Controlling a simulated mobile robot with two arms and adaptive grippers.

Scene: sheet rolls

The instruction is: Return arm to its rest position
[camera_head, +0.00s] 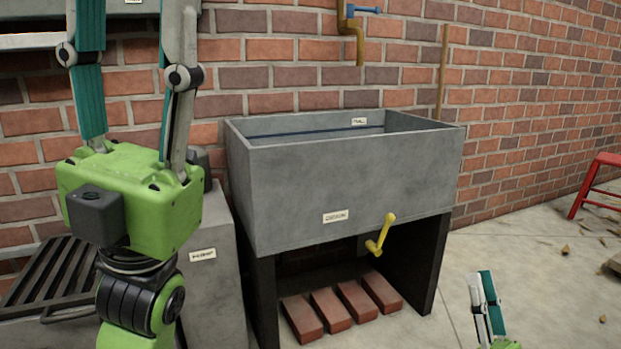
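My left gripper (133,25) stands large in the left of the view, pointing up, its green body in front of a grey block. Its two teal-faced fingers are spread well apart with nothing between them. The fingertips run past the top edge. My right gripper (485,303) shows small at the bottom right, also pointing up, over the pale floor. Its fingers overlap from this side, so the gap between them cannot be told. I see nothing held in it. Most of its body is cut off by the bottom edge.
A grey stone sink (345,190) stands against the brick wall, with a yellow tap handle (381,234) on its front. Several red bricks (330,309) lie beneath it. A brass spout (358,40) hangs above. A dark grate (55,275) lies left. A red stool (598,185) stands right.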

